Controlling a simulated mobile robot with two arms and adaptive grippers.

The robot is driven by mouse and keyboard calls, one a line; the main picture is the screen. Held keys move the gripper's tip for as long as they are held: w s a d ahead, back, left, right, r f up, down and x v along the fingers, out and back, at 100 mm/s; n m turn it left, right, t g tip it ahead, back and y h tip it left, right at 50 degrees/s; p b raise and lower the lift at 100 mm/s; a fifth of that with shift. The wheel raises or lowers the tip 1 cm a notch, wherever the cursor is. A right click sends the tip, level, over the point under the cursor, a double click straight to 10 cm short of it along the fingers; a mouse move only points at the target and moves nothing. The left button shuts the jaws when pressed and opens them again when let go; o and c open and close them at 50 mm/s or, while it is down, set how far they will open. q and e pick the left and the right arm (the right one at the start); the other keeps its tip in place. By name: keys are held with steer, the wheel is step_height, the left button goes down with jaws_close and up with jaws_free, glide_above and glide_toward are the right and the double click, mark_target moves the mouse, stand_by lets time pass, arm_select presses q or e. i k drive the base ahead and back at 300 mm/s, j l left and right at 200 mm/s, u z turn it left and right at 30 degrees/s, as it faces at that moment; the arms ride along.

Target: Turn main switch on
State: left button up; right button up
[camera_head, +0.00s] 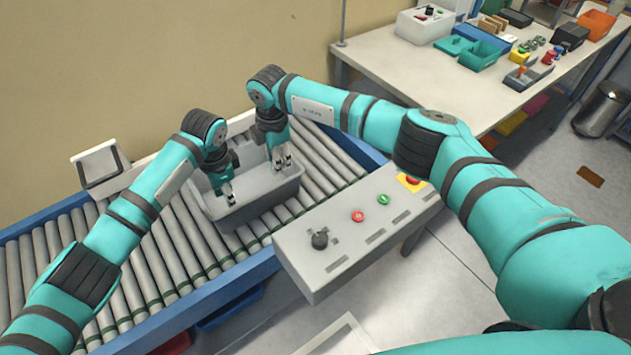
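A grey control panel (336,240) stands at the front edge of the conveyor. A black rotary knob (320,239), which looks like the main switch, sits at its left end. A red button (358,216) and a green button (383,199) are in its middle. A yellow-backed button (411,182) at its right end is partly hidden by my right arm. My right gripper (282,161) points down over a grey bin, empty, with its fingers apart. My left gripper (228,195) is over the bin's left part; its finger gap is too small to judge. Both are away from the knob, beyond the panel.
The grey bin (262,203) sits on the roller conveyor (182,243). A small tilted screen (100,163) stands behind the conveyor. A table (395,75) with boxes and small parts is at the back right. A trash can (601,108) stands at the far right.

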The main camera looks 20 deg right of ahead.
mark_target(412, 181)
steer(key=z, duration=1.25)
